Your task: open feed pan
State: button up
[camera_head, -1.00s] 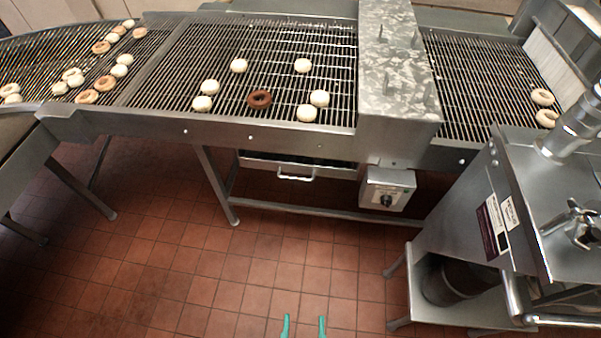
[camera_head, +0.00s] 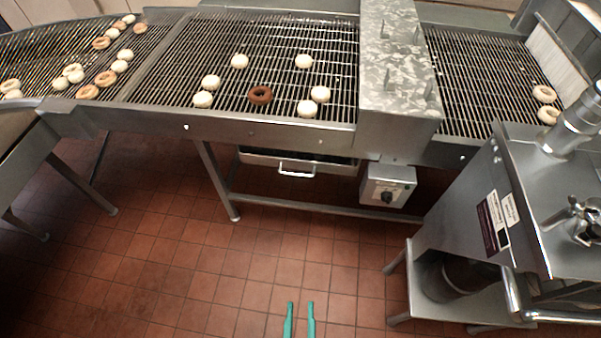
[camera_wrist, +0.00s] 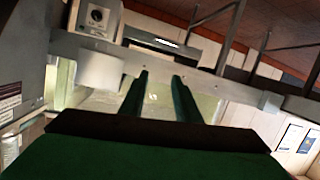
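The feed pan (camera_head: 258,157) looks like the dark, shallow metal drawer under the conveyor. It appears pushed in, with only its front and a strip of its dark top showing. Its light bar handle (camera_head: 297,173) sticks out at the front. The pan front also shows in the wrist view (camera_wrist: 190,52), in a view turned about. My gripper (camera_head: 300,304) has teal fingers and is low over the tiled floor, well in front of the handle and touching nothing. Its fingers are apart with a narrow gap, and it is empty; they also show in the wrist view (camera_wrist: 160,78).
The conveyor (camera_head: 290,35) carries several white and brown rings. A control box (camera_head: 388,186) hangs right of the pan. A lower frame bar (camera_head: 310,207) runs below it. A steel machine (camera_head: 470,210) stands at the right. The tiled floor in front is clear.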

jog(key=w+a+f+n, duration=0.2)
jog(key=w+f+n, duration=0.3)
jog(key=w+f, duration=0.4)
jog(key=n+h, duration=0.2)
jog(key=n, duration=0.8)
send_near(296, 174)
jog(key=x, duration=1)
jog(key=shift+w+f, duration=0.15)
jog(key=shift+f, duration=0.2)
grip_shut()
